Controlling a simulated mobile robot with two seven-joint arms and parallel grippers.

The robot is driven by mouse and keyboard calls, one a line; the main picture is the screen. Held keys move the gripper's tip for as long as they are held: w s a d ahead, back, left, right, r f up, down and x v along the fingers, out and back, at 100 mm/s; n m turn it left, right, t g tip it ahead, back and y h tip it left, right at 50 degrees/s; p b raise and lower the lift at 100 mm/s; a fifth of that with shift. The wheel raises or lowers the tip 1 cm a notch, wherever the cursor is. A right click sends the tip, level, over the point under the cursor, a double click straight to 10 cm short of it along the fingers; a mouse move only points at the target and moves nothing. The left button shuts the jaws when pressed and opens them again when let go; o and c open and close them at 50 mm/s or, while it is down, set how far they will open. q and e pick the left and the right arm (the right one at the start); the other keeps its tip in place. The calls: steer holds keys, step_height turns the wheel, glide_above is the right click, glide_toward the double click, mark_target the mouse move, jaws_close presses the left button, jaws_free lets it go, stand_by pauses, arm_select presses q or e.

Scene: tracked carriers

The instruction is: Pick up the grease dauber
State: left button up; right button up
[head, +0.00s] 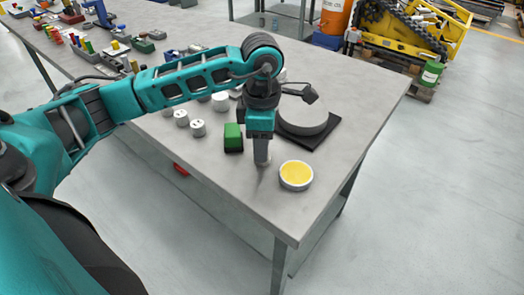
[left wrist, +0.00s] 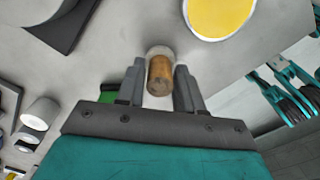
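The grease dauber, with a brown wooden handle (left wrist: 160,76) and a pale lower end, stands upright on the bench in the left wrist view. My left gripper (left wrist: 160,68) has one finger on each side of the handle, with thin gaps showing, so it looks open around it. In the head view my left gripper (head: 262,152) points straight down at the bench near its front edge, and its fingers hide most of the dauber. My right gripper is not in view.
A round tin of yellow grease (head: 296,175) sits just right of the gripper; it also shows in the left wrist view (left wrist: 220,14). A green block (head: 233,138) stands close left. A grey disc on a black plate (head: 303,116) lies behind. Several white cylinders (head: 198,128) stand left.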

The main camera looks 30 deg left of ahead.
arm_select(q)
jaws_close()
steer(key=shift+r, duration=0.1)
step_height(320, 180, up, 20)
steer(key=p, duration=0.3)
steer(key=shift+p, duration=0.3)
steer(key=shift+c, duration=1)
jaws_free()
steer(key=c, duration=0.4)
